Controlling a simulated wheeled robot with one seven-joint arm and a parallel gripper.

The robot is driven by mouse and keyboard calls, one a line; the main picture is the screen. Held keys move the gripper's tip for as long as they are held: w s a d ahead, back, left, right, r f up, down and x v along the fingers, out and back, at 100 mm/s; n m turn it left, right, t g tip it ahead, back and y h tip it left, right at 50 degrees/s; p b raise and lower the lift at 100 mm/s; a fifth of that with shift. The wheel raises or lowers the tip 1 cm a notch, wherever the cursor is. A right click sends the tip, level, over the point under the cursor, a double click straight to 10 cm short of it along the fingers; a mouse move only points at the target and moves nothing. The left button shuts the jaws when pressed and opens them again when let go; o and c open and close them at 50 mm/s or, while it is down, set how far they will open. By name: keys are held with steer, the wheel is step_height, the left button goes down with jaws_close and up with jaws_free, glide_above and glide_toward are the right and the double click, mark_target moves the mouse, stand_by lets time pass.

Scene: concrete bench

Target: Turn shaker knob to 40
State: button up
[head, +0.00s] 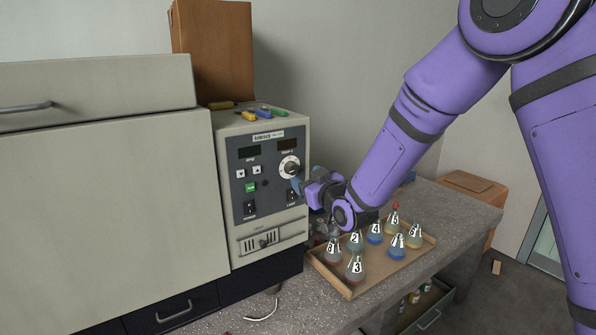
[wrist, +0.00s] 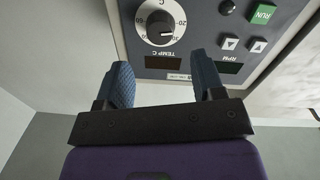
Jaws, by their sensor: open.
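The shaker's control panel (head: 266,176) faces me on the tall beige unit. Its temperature knob (head: 289,168) is a dark knob on a white dial, at the panel's upper right in the head view. The knob (wrist: 160,27) also shows upside down at the top of the wrist view, with 20 and 30 legible on its dial; I cannot read its exact setting. My gripper (head: 297,187) is just below and right of the knob in the head view. In the wrist view my gripper (wrist: 165,79) has its blue fingers spread, empty and apart from the knob.
A wooden tray (head: 345,287) of numbered flasks stands on the bench below my gripper. Several coloured markers (head: 263,113) and a cardboard box (head: 214,50) sit on top of the units. The RUN button (wrist: 263,12) and arrow buttons (wrist: 229,43) are near the knob.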

mark_target(294, 170)
steer(key=x, duration=0.6)
steer(key=shift+w+a, duration=0.25)
steer(key=shift+w, duration=0.05)
steer(key=shift+c, duration=0.3)
steer(key=c, duration=0.9)
steer(key=shift+o, duration=0.2)
